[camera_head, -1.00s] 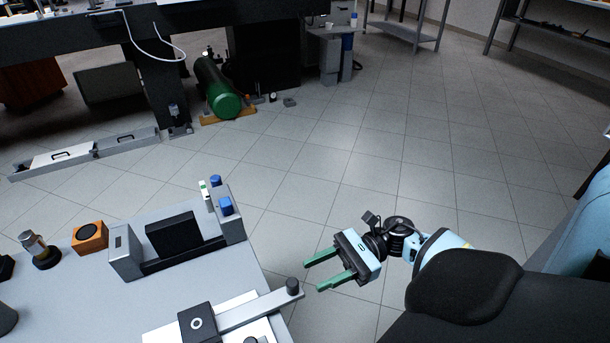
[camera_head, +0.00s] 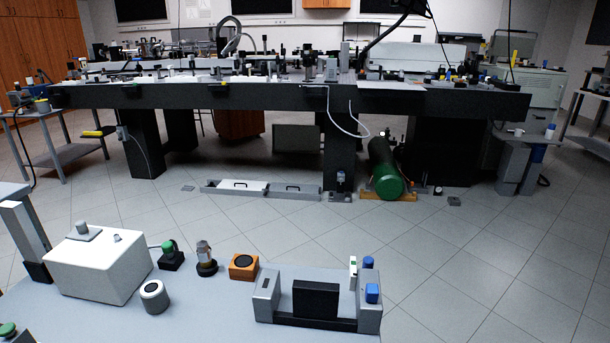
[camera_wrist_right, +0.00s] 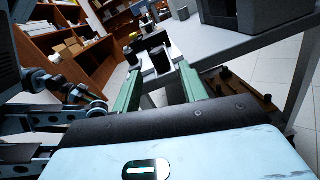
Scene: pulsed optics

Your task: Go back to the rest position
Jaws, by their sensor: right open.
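My right gripper (camera_wrist_right: 158,92) shows in the right wrist view with its two green fingers apart. I see nothing held between them. Beyond the fingertips stand a dark block and small parts on a light surface, and the gripper appears apart from them. Neither gripper shows in the head view now, and my left gripper is in no frame.
A grey worktable (camera_head: 200,315) is close in front, bearing a white box (camera_head: 100,265), an orange block (camera_head: 243,266) and a grey fixture with a dark plate (camera_head: 316,300). A long optical table (camera_head: 270,97) and a green cylinder (camera_head: 385,170) stand beyond. Tiled floor (camera_head: 450,245) is clear at right.

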